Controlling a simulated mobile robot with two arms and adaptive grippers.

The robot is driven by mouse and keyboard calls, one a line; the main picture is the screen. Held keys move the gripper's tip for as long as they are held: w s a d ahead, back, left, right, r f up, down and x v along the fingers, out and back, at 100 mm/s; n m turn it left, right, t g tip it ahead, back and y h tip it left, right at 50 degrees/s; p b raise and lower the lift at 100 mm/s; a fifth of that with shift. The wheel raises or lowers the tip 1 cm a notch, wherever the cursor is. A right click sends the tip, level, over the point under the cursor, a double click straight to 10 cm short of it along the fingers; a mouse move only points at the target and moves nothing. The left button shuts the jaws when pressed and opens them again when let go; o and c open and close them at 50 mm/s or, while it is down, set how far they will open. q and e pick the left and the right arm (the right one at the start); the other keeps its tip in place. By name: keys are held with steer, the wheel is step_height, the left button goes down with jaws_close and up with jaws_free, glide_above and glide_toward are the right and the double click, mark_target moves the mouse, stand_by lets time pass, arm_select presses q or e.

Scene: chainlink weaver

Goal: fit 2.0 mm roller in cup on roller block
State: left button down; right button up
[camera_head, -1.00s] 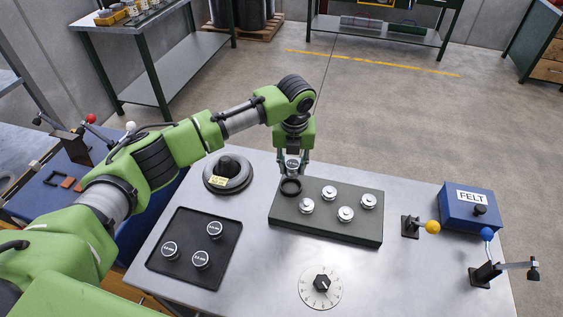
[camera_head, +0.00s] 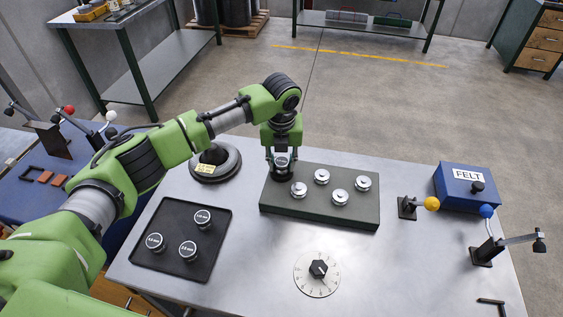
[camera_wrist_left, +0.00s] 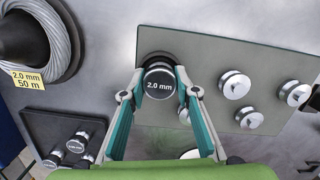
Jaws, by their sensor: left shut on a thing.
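The 2.0 mm roller (camera_wrist_left: 159,86), with a dark labelled cap and shiny rim, is between the fingers of my left gripper (camera_wrist_left: 160,79). In the head view my left gripper (camera_head: 281,163) is shut on the roller (camera_head: 281,161) over the back left corner of the dark roller block (camera_head: 318,211). The dark round cup (camera_wrist_left: 152,58) shows partly behind the roller in the wrist view; the rest is hidden. I cannot tell whether the roller is seated in it. My right gripper is not in view.
Several silver rollers (camera_head: 340,197) sit on the block. A black tray (camera_head: 190,262) holds 3 labelled rollers. A wire coil (camera_head: 216,166) stands left of the gripper. A dial (camera_head: 317,274), a blue FELT box (camera_head: 467,188) and ball-topped levers (camera_head: 487,211) stand around the block.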

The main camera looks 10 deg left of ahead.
arm_select(q)
steer(key=shift+s+f, duration=0.3)
steer(key=shift+f, duration=0.25)
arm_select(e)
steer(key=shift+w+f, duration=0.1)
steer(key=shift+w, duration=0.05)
arm_select(q)
steer(key=c, duration=1.5)
jaws_free()
steer(key=shift+w+f, duration=0.15)
steer(key=shift+w, duration=0.05)
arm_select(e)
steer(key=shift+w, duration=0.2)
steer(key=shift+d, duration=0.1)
arm_select(q)
step_height(320, 180, up, 12)
steer(key=s, duration=0.1)
steer(key=shift+s+d+r, duration=0.15)
steer(key=shift+d+r, duration=0.05)
steer(key=shift+r, duration=0.05)
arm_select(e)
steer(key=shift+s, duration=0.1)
